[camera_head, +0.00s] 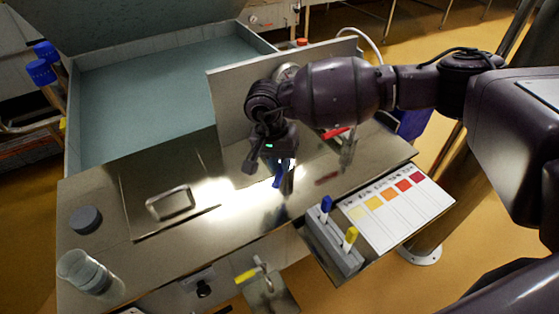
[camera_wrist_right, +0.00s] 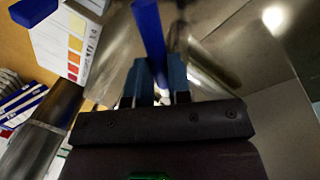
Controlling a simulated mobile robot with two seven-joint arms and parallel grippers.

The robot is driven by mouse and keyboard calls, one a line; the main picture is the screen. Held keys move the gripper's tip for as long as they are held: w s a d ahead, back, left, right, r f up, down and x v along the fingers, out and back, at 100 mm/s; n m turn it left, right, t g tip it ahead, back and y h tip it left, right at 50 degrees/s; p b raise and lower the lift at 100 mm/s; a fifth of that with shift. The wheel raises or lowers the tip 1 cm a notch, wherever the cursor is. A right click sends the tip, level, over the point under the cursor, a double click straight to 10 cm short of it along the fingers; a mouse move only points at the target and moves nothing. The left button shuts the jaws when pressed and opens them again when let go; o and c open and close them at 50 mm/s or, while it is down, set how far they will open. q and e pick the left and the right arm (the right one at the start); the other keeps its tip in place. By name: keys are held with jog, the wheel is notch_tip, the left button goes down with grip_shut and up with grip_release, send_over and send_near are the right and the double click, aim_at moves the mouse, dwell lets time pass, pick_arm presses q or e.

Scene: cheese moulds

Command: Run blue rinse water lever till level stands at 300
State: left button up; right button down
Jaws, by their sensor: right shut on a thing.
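The blue lever (camera_head: 277,181) shows just below my right gripper (camera_head: 283,165), over the steel worktop. In the right wrist view the blue lever (camera_wrist_right: 149,38) is a long bar running up from between the fingertips. There my right gripper (camera_wrist_right: 160,78) is shut on its lower end. The gripper's body hides the lever's mount in the head view. A clear cup (camera_head: 84,270) stands at the front left of the worktop. I cannot make out a level or a 300 mark. My left gripper is not in view.
A red lever (camera_head: 336,132) is behind and right of my gripper. A steel upright panel (camera_head: 228,105) and a large basin (camera_head: 140,95) lie behind. A colour chart (camera_head: 405,205) and two markers in a grey holder (camera_head: 333,242) are at the right. A grey disc (camera_head: 86,219) lies left.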

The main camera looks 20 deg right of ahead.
jog(key=c, duration=1.1)
grip_release()
jog(key=shift+o, duration=0.2)
notch_tip(320, 180, up, 11)
jog(key=w+a, duration=0.1)
jog(key=shift+a+f+p, duration=0.15)
jog(key=shift+a+p, duration=0.15)
jog(key=shift+a, duration=0.05)
jog(key=shift+w, duration=0.1)
